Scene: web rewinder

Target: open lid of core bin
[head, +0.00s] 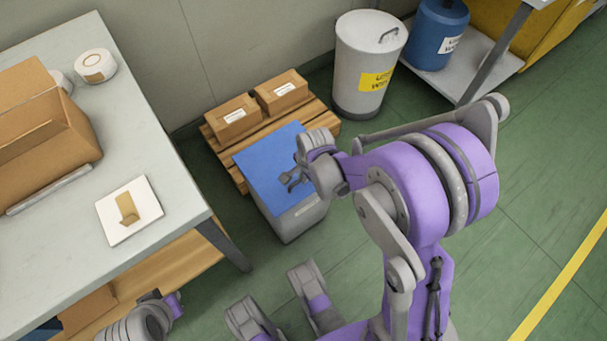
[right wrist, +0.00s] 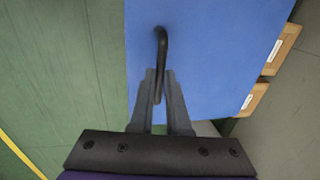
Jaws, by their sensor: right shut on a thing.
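The core bin (head: 296,221) is a grey box on the floor with a flat blue lid (head: 262,168). The lid lies over the bin's top, and I see no clear gap under it. The lid fills much of the right wrist view (right wrist: 215,70). My right gripper (head: 289,180) is over the lid's right part. In the right wrist view its fingers (right wrist: 160,88) are shut on a dark bent handle (right wrist: 162,45) on the lid. The bin's inside is hidden. Parts of my left arm show at the lower left, but I cannot make out its fingers.
A pallet (head: 222,154) with two cartons stands right behind the bin. A grey waste drum (head: 358,75) and a blue container (head: 432,35) stand further right. A table (head: 60,240) with a large carton (head: 35,130) is at left. The green floor at right is free.

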